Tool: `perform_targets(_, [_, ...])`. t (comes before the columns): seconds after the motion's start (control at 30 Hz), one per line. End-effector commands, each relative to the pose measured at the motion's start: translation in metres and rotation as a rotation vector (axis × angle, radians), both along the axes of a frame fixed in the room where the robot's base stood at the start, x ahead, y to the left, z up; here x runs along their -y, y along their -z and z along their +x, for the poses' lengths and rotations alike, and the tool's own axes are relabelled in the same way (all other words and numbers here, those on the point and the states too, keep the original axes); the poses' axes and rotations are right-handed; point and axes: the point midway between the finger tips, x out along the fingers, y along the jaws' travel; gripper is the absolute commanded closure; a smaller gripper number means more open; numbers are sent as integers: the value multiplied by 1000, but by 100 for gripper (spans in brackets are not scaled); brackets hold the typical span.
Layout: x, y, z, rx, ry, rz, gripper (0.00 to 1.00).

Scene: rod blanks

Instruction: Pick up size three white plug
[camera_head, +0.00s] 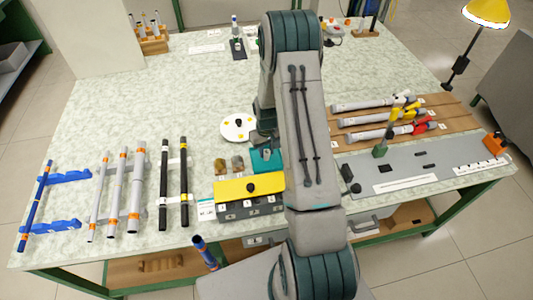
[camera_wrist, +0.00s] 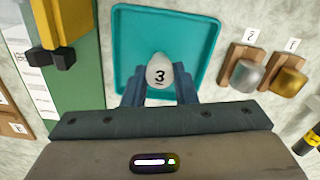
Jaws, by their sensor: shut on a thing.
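The white plug marked 3 (camera_wrist: 159,72) is between the fingertips of my gripper (camera_wrist: 160,88) in the wrist view. The fingers are shut on it from both sides, and its numbered face shows. Behind it is a teal tray (camera_wrist: 205,35), which looks otherwise empty. I cannot tell whether the plug touches the tray. In the head view my arm hides the gripper and the plug, while part of the teal tray (camera_head: 262,163) shows beside the arm.
Two metal plugs, silver (camera_wrist: 247,75) and brass (camera_wrist: 288,82), sit on wooden blocks labelled 2 and 1 right of the tray. A yellow-topped box (camera_head: 250,188) stands in front of the tray. A white disc (camera_head: 238,127) lies behind. Rods on stands fill the left side.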

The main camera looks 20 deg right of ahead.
Motion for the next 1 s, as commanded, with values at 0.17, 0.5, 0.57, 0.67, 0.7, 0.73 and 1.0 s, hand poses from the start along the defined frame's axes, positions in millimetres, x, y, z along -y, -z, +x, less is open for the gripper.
perform_targets(0.17, [0,-2,0,1,0,0,96])
perform_targets(0.5, [0,-30,1,4,-1,-1,96])
perform_targets(0.57, [0,-38,1,4,-1,-1,96])
perform_targets(0.67, [5,-47,-12,1,2,-1,96])
perform_targets(0.7, [7,-50,-17,1,3,0,96])
perform_targets(0.73, [9,-53,-21,1,3,-1,96])
perform_targets(1.0, [22,-75,-56,2,3,-1,96])
